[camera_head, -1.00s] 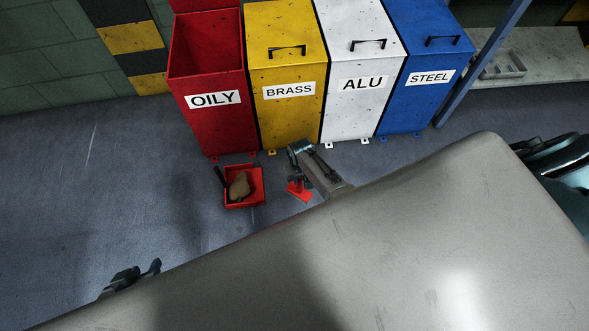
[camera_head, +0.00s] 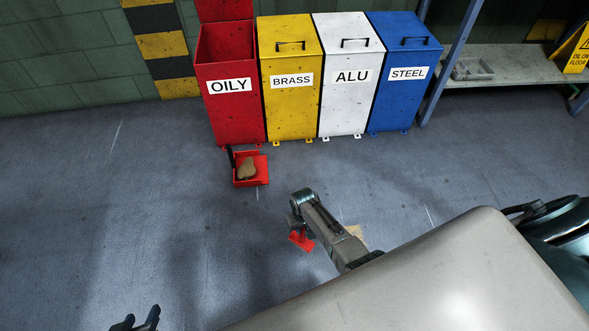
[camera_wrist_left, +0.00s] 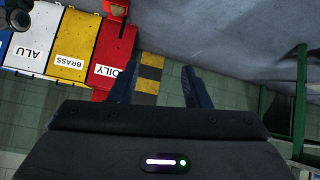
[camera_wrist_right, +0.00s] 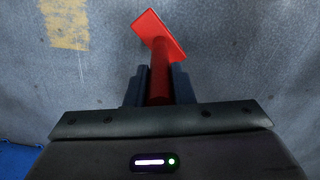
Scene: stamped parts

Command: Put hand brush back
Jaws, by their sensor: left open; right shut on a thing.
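The red hand brush (camera_head: 301,241) is in my right gripper (camera_head: 297,222). In the right wrist view my right gripper (camera_wrist_right: 160,80) is shut on its red handle, and the flat red head (camera_wrist_right: 161,36) sticks out beyond the fingertips, above the floor. The bristles are not clearly visible. My left gripper (camera_head: 137,321) is at the bottom edge of the head view. In the left wrist view my left gripper (camera_wrist_left: 160,80) is open with nothing between its fingers.
A red dustpan (camera_head: 262,180) with a brown lump (camera_head: 247,169) lies on the floor before the OILY bin (camera_head: 233,110). BRASS (camera_head: 291,105), ALU (camera_head: 346,105) and STEEL (camera_head: 402,100) bins stand beside it. A shelf (camera_head: 510,68) is at the right. Floor around is mostly clear.

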